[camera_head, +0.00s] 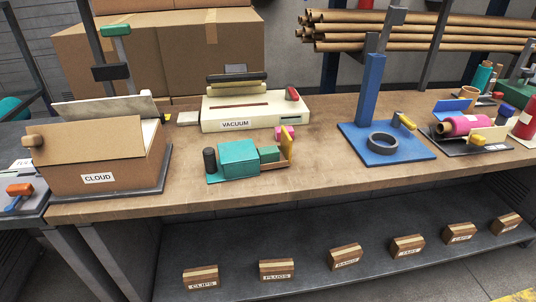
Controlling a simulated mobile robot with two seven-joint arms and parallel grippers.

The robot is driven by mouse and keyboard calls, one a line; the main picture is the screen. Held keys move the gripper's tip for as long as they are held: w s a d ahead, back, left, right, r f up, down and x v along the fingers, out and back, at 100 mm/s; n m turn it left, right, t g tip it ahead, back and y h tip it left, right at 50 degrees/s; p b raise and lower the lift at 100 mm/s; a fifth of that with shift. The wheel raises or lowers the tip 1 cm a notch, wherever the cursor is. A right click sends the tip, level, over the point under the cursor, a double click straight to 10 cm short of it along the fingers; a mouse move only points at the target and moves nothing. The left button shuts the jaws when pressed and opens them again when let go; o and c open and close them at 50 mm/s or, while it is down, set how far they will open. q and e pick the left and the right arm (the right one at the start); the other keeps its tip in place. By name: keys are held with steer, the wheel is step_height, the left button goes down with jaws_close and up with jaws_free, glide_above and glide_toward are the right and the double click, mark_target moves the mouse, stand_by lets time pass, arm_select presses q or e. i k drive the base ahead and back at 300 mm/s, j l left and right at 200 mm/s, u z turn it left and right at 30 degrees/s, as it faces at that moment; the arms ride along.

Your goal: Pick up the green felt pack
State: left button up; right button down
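Either could be the green felt pack; I cannot tell which. A dark cylinder (210,160) stands at the tray's left end, and an upright yellow-orange piece (287,146) is at its right end. Neither of my grippers shows in the head view.
The wooden workbench (330,180) is clear right of the tray. A cardboard box labelled CLOUD (85,155) stands left, a cream VACUUM machine (255,112) behind, and a blue stand with a dark ring (372,110) right. Small labelled blocks (277,269) line the lower shelf.

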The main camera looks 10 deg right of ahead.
mark_target(269, 154)
steer(key=i+l, duration=0.1)
steer(key=l, duration=0.25)
steer(key=i+l, duration=0.1)
steer(key=l, duration=0.3)
steer(key=i+l, duration=0.15)
steer(key=l, duration=0.2)
steer(key=i+l, duration=0.1)
steer(key=l, duration=0.3)
steer(key=l+u, duration=0.2)
steer(key=u, duration=0.25)
steer(key=l+u, duration=0.25)
steer(key=u, duration=0.2)
steer(key=i, duration=0.05)
